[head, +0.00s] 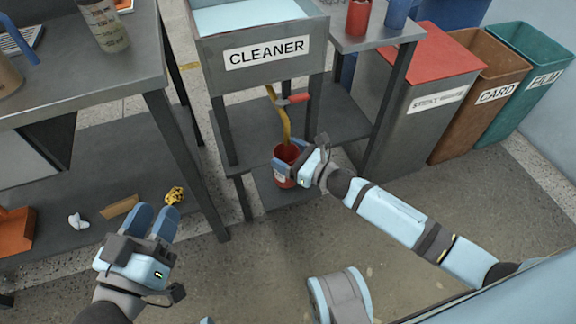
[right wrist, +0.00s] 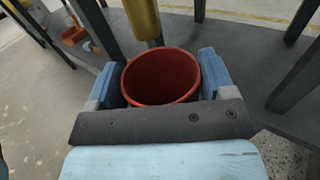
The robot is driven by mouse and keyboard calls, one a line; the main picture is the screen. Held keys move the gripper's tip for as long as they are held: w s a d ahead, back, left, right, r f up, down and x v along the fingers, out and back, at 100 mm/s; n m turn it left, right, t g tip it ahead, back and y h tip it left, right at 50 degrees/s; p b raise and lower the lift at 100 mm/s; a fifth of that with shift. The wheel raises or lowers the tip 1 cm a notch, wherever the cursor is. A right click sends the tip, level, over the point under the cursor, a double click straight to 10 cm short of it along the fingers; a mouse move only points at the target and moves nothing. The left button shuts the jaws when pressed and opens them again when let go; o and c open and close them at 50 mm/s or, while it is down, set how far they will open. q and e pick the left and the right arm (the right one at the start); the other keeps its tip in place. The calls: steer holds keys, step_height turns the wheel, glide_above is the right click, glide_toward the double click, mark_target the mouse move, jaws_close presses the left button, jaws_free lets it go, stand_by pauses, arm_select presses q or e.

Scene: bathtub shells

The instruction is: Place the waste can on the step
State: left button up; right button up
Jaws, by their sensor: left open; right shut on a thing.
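The waste can is a small red can (head: 284,172) with an open top, at the front of the low step under the cleaner tank. In the right wrist view the red can (right wrist: 160,78) sits upright between the two blue fingers, its inside looking empty. My right gripper (head: 284,165) is shut on it. The low grey step (head: 265,190) is under and behind the can; I cannot tell whether the can touches it. My left gripper (head: 152,222) is open and empty at the lower left, in front of the left bench.
The tank labelled CLEANER (head: 265,55) stands above, with a yellow pipe (head: 280,115) and red-handled valve (head: 295,98) hanging over the can. Grey legs flank the step. Waste bins (head: 425,95) stand at the right. Small scraps (head: 120,207) lie on the left lower shelf.

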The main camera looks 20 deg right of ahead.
step_height(320, 180, down, 4)
steer(key=shift+r+b, duration=0.25)
steer(key=shift+b, duration=0.45)
arm_select(q)
step_height(320, 180, down, 2)
steer(key=shift+d+f+g, duration=0.1)
steer(key=shift+g, duration=0.3)
arm_select(e)
steer(key=shift+r, duration=0.1)
steer(key=shift+f, duration=0.25)
steer(key=o, duration=1.3)
steer(key=shift+r, duration=0.3)
arm_select(q)
step_height(320, 180, up, 3)
steer(key=shift+s+r+t+p, duration=0.15)
steer(key=shift+t+p, duration=0.45)
steer(key=shift+p, duration=0.6)
arm_select(e)
steer(key=v, duration=1.2)
